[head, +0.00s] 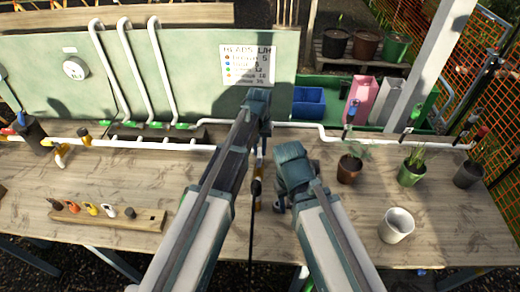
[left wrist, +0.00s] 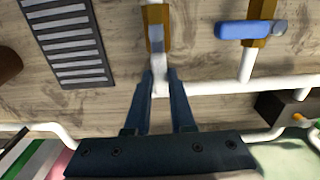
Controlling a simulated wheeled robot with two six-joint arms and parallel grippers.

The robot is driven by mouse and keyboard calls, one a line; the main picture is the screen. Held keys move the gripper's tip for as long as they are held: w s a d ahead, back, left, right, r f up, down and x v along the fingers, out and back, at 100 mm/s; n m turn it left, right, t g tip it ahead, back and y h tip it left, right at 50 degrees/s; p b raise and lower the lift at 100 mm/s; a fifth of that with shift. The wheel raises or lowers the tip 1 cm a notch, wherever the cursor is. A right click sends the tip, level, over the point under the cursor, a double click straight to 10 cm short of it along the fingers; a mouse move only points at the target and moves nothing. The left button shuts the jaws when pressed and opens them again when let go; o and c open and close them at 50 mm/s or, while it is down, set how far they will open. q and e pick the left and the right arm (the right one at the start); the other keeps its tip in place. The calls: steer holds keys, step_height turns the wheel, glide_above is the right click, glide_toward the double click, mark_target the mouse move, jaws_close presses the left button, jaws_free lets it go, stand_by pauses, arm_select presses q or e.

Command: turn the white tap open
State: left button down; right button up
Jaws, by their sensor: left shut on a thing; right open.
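In the left wrist view the white tap has a white handle (left wrist: 158,62) on a brass body (left wrist: 155,14). My left gripper (left wrist: 160,78) is shut on this handle, with one dark finger on each side. In the head view my left gripper (head: 264,128) is at the back of the bench, and my arm hides the white tap. My right gripper (head: 283,204) is open over the middle of the bench, apart from the tap; its fingertips are partly hidden by its own wrist.
A blue-handled tap (left wrist: 245,30) stands beside the white one on a white pipe (left wrist: 215,88). A dark slatted grate (left wrist: 66,45) lies on the other side. Potted plants (head: 349,168) and a white cup (head: 396,225) stand at right. A wooden strip (head: 150,222) with coloured pieces lies at left.

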mark_target(259, 152)
arm_select(q)
steer(key=c, duration=0.8)
jaws_free()
steer(key=shift+o, duration=0.2)
step_height(259, 152, up, 14)
steer(key=p, duration=1.4)
steer(key=shift+f, duration=0.15)
